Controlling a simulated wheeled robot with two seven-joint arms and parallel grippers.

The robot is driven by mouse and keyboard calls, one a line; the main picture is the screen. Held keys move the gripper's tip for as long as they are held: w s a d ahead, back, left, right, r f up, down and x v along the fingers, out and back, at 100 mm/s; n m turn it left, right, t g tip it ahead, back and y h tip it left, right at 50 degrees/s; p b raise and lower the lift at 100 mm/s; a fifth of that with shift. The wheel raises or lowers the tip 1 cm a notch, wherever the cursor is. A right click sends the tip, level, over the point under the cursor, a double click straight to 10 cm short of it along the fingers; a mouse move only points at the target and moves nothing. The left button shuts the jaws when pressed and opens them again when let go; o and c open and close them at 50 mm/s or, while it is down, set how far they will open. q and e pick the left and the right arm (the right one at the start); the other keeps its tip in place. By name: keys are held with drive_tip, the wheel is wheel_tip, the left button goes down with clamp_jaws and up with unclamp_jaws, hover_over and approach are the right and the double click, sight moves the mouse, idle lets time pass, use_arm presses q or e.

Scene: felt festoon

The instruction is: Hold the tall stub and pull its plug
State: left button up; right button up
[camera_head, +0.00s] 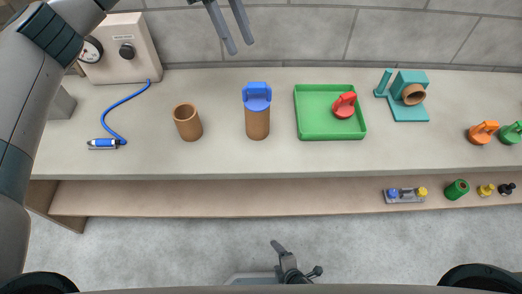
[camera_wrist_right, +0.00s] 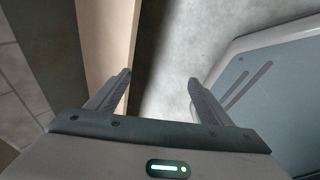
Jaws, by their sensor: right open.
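The tall stub (camera_head: 257,124) is a brown upright pipe near the middle of the bench. A blue plug (camera_head: 257,97) with a raised grip sits in its top. My left gripper (camera_head: 240,47) is at the top of the head view, above and left of the plug in the picture. Its two grey fingers are apart, with nothing between them, and do not touch the stub. My right gripper (camera_wrist_right: 158,82) shows in the right wrist view, open and empty, with floor behind its fingers.
A shorter open brown stub (camera_head: 187,122) stands left of the tall one. A green tray (camera_head: 314,132) with a red plug (camera_head: 345,105) is close right. A blue hose (camera_head: 112,108) and gauge box (camera_head: 122,50) are left. A teal fixture (camera_head: 410,114) stands right.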

drive_tip(key=w+a+r+n+t+y, duration=0.2)
drive_tip(key=w+a+r+n, duration=0.2)
drive_tip(key=a+r+n, duration=0.4)
drive_tip(key=w+a+r+n+t+y, duration=0.2)
drive_tip(key=w+a+r+n, duration=0.25)
drive_tip(key=a+r, duration=0.5)
drive_tip(key=a+r+n+t+y, duration=0.1)
drive_tip(key=a+r+n+y, duration=0.2)
drive_tip(key=r, duration=0.5)
drive_tip(key=s+a+r+n, duration=0.1)
drive_tip(key=a+r+n, duration=0.2)
drive_tip(key=r+n, duration=0.35)
drive_tip(key=a+r+n+t+y, duration=0.1)
drive_tip(key=a+r+n+y, duration=0.2)
drive_tip(key=r, duration=0.5)
drive_tip(key=w+d+r+m+t+h, duration=0.2)
drive_tip(key=w+r+t+h, duration=0.15)
drive_tip(key=r, duration=0.45)
drive_tip(key=w+d+r+m+t+h, duration=0.25)
drive_tip(key=w+r, duration=0.25)
drive_tip(key=r, duration=0.3)
drive_tip(key=m+g+h, duration=0.1)
drive_tip(key=m+h, duration=0.4)
drive_tip(key=h, duration=0.2)
approach(257, 99)
drive_tip(key=s+f, duration=0.2)
drive_tip(key=s+a+f, duration=0.1)
drive_tip(key=shift+s+f, duration=0.4)
drive_tip(key=shift+d+f, duration=0.15)
drive_tip(key=shift+d, duration=0.3)
